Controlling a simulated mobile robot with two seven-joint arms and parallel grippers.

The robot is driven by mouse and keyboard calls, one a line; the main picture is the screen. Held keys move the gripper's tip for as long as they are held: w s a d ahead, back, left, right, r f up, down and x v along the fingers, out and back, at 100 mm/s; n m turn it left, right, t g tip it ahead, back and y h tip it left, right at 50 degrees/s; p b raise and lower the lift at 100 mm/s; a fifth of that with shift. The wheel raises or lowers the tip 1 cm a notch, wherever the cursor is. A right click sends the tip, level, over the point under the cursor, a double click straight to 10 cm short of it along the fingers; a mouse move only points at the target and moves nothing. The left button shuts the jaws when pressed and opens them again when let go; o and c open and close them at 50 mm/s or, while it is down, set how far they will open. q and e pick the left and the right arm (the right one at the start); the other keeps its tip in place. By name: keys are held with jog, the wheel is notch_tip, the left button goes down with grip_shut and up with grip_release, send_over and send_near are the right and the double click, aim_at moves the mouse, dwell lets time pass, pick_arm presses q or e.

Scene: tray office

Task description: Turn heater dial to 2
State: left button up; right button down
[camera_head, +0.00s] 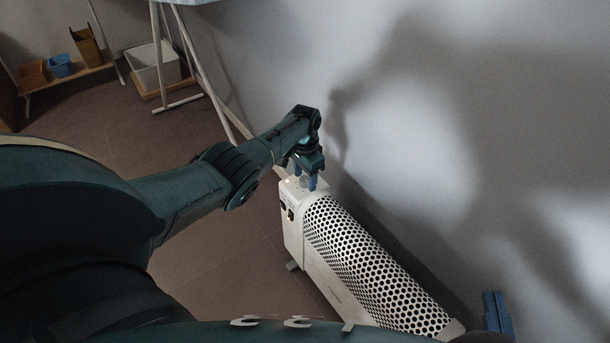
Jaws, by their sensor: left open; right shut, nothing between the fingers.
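The white heater (324,286) stands on the floor along the wall, with a perforated grille on top.
The grey wall (420,110) runs close behind the heater. A white bin (153,66) and a low shelf with boxes (60,68) stand at the upper left, by pale stand legs (205,80). Brown floor (215,260) left of the heater is clear.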

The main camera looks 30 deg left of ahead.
aim_at(305, 179)
pick_arm(q)
jog(key=shift+r, duration=0.2)
notch_tip(305, 179, up, 13)
jog(key=p, duration=0.7)
jog(key=shift+p, duration=0.3)
pick_arm(e)
jog(key=shift+s+d+f+m+g+h, duration=0.2)
jog(key=shift+d+m+g+h, duration=0.4)
jog(key=shift+g+h, duration=0.4)
jog(key=shift+s+d+f+m+g+h, duration=0.15)
jog(key=shift+d+m+g+h, duration=0.45)
jog(key=shift+g, duration=0.7)
pick_arm(q)
jog(key=shift+f, duration=0.1)
pick_arm(e)
jog(key=shift+a+r, duration=0.1)
